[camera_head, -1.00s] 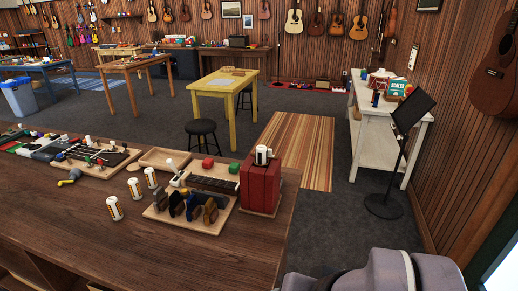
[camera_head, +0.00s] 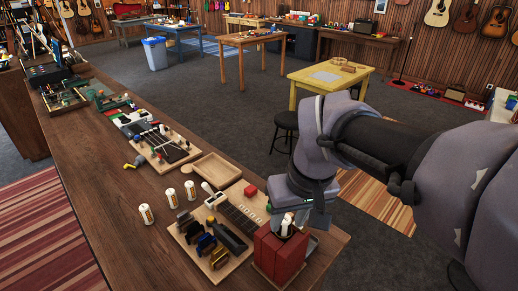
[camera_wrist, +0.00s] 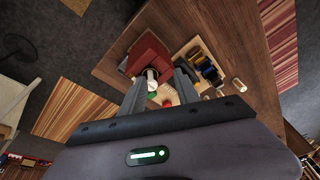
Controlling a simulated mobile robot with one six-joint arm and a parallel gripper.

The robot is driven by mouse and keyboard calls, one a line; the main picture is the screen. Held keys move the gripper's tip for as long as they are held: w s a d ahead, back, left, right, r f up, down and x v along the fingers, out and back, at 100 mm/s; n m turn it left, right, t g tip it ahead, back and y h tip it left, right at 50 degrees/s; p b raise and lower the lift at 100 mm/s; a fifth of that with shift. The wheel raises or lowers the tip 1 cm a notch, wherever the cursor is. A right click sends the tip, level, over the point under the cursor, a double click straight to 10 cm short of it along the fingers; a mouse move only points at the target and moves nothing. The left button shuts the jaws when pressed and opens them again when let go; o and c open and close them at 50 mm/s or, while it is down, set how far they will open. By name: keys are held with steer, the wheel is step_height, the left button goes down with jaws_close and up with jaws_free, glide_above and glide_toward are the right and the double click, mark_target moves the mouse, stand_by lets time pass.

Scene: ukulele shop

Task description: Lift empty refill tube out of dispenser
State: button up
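The dispenser (camera_head: 279,256) is a dark red block near the bench's front right corner. A white refill tube (camera_head: 287,224) sticks up from its top. In the wrist view the tube (camera_wrist: 152,76) stands in the red dispenser (camera_wrist: 147,50). My gripper (camera_head: 291,212) points down over the dispenser. In the wrist view my gripper (camera_wrist: 161,77) is open, with the tube between its two fingers, closer to the left one. Contact cannot be told. Three similar white tubes with orange marks stand on the bench; the nearest tube (camera_head: 146,214) is left of the tool rack.
A wooden rack (camera_head: 214,250) with dark, blue and yellow clamps stands just left of the dispenser. Bare bench (camera_head: 130,240) is free at the left.

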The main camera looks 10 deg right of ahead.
steer(key=w+d+r+n+g+p, duration=0.1)
steer(key=w+r+n+p, duration=0.1)
steer(key=w+r+p, duration=0.3)
steer(key=n+g+h+p, duration=0.1)
steer(key=n+g+p, duration=0.1)
steer(key=p, duration=0.2)
glide_above(285, 219)
step_height(285, 219, down, 18)
steer(key=b, duration=0.3)
steer(key=shift+w+r, duration=0.15)
steer(key=shift+r, duration=0.15)
steer(key=shift+c, duration=0.9)
jaws_close()
